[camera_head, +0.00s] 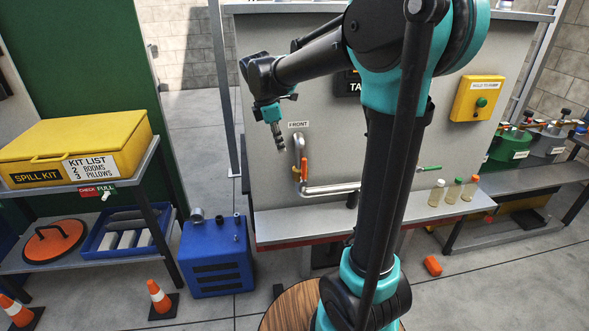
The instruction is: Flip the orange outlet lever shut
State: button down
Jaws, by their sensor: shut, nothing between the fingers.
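The orange outlet lever (304,168) stands roughly upright on a silver pipe (330,189) below the FRONT label (298,124) on the grey tank panel. The pipe bends at the lever's foot and runs right behind my arm. My gripper (281,148) points down, shut and empty, a little above and left of the lever in the picture. It looks apart from the lever, but its distance from the panel is hard to judge.
A grey shelf (280,226) juts out below the pipe. Several small bottles (437,192) stand on its right part, near a green lever (430,168). My arm hides the panel's middle.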

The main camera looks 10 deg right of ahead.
aim_at(304, 172)
jog(key=shift+w+a+r+n, duration=0.15)
jog(key=shift+a+r+n, duration=0.3)
jog(key=shift+a+n, duration=0.05)
jog(key=w+d+f, duration=0.1)
jog(key=d+f, duration=0.5)
jog(key=f, duration=0.3)
jog(key=shift+w+d+f, duration=0.15)
jog(key=shift+f, duration=0.25)
jog(key=shift+d, duration=0.15)
jog(key=shift+d+r+y, duration=0.1)
jog(key=shift+d+y, duration=0.1)
jog(key=shift+y, duration=0.1)
